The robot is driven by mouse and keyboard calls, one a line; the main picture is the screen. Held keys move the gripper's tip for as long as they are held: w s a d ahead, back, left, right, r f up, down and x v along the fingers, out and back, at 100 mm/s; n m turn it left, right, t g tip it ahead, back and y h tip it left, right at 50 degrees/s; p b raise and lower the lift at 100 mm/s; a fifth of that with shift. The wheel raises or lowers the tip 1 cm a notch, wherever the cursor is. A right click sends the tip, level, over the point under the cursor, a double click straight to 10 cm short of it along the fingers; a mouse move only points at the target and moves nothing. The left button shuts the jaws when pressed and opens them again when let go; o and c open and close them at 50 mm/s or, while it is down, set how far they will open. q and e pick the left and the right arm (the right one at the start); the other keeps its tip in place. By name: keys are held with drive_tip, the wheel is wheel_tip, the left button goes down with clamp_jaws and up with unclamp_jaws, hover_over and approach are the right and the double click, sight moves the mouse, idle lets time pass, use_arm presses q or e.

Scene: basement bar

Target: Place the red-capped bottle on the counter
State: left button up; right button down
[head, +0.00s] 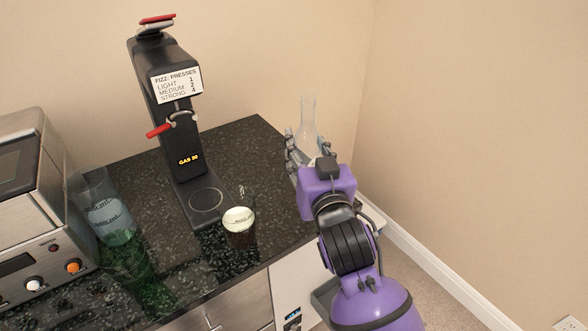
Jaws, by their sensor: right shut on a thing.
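My right gripper (308,147) is shut on a clear glass bottle (308,113) with a narrow neck, held upright. No red cap shows on it, and its lower part is hidden by the gripper. In the picture the bottle lies just right of the counter's right edge, in front of the wall. The counter (245,147) is dark speckled stone. No bottle with a red cap is visible. My left gripper is not in view.
A black fizz machine (165,125) with red handles stands on the counter. A mug of dark foamy drink (240,228) is near the front edge. A bluish clear container (108,212) and a steel appliance (30,190) are at left. Bare counter lies right of the machine.

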drive_tip(key=w+f, duration=0.4)
drive_tip(key=w+f+b, duration=0.1)
drive_tip(key=w+f, duration=0.7)
drive_tip(key=w, duration=0.1)
drive_tip(key=shift+a+f, duration=0.3)
drive_tip(key=shift+a, duration=0.05)
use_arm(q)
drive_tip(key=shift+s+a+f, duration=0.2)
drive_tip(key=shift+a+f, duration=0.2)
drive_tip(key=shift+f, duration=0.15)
use_arm(e)
drive_tip(key=shift+r, duration=0.15)
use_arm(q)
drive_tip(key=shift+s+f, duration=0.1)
use_arm(e)
drive_tip(key=shift+f, duration=0.25)
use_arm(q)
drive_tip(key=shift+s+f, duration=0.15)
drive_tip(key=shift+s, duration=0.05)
use_arm(e)
drive_tip(key=c, duration=0.9)
unclamp_jaws()
drive_tip(key=shift+c, duration=0.2)
